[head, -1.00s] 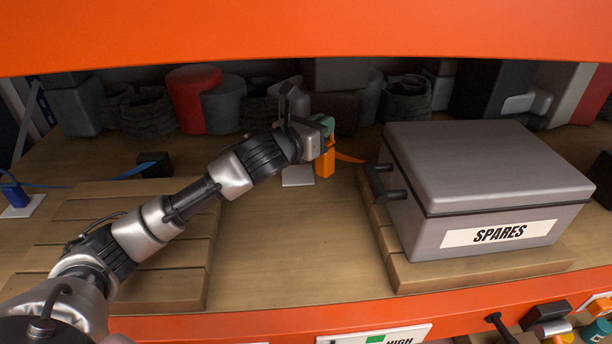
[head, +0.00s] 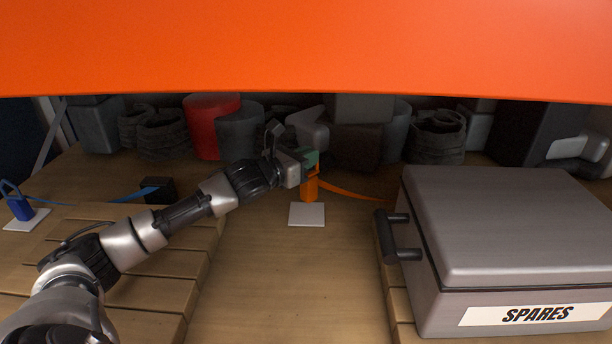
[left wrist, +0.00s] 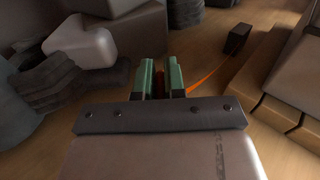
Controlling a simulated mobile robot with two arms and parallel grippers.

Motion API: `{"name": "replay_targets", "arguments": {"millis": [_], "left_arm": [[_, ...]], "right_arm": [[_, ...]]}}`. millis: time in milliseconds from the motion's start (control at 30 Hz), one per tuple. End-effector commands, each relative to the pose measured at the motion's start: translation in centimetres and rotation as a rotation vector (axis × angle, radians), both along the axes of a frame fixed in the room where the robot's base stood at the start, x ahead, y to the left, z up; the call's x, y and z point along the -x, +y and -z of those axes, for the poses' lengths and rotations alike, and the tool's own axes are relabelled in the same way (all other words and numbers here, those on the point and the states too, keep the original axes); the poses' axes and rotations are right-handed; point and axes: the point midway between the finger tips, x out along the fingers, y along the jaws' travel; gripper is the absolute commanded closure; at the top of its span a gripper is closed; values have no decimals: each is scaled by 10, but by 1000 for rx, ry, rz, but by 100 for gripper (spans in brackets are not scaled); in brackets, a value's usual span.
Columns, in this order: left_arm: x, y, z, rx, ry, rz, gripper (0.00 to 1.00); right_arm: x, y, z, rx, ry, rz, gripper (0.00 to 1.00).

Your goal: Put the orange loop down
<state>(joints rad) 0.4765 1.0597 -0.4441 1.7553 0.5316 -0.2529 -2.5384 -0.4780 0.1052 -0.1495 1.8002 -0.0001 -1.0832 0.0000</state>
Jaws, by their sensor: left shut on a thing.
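The orange loop (head: 309,190) hangs in my left gripper (head: 311,163), near the back of the wooden shelf. In the head view it stands just behind or over a small white square plate (head: 306,214); I cannot tell whether it touches the plate. An orange strap (head: 350,191) runs from it to the right, toward the grey case. In the left wrist view, the green fingers of my left gripper (left wrist: 160,80) are closed around a dark reddish part, and the strap (left wrist: 215,78) leads away to the upper right. My right gripper is not in view.
A grey case marked SPARES (head: 515,230) stands at the right on slats. A blue loop (head: 20,205) stands on another white plate at the left, with a blue strap. Dark bags and a red cylinder (head: 212,125) line the back.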

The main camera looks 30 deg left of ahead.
Motion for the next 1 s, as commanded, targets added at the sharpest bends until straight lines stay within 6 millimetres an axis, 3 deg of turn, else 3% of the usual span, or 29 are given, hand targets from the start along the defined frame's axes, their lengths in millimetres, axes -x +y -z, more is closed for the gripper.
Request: {"name": "replay_targets", "arguments": {"millis": [333, 767, 800, 900, 1000], "left_arm": [[1, 4, 39, 3, 0, 2, 100], [1, 4, 44, -1, -2, 1, 100], [1, 4, 45, -1, 0, 1, 87], [1, 4, 45, -1, 0, 1, 71], [1, 4, 45, -1, 0, 1, 64]], "right_arm": [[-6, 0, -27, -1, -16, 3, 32], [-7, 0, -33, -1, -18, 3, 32], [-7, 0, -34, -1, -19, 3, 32], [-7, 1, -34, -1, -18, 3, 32], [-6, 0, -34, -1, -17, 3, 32]]}}
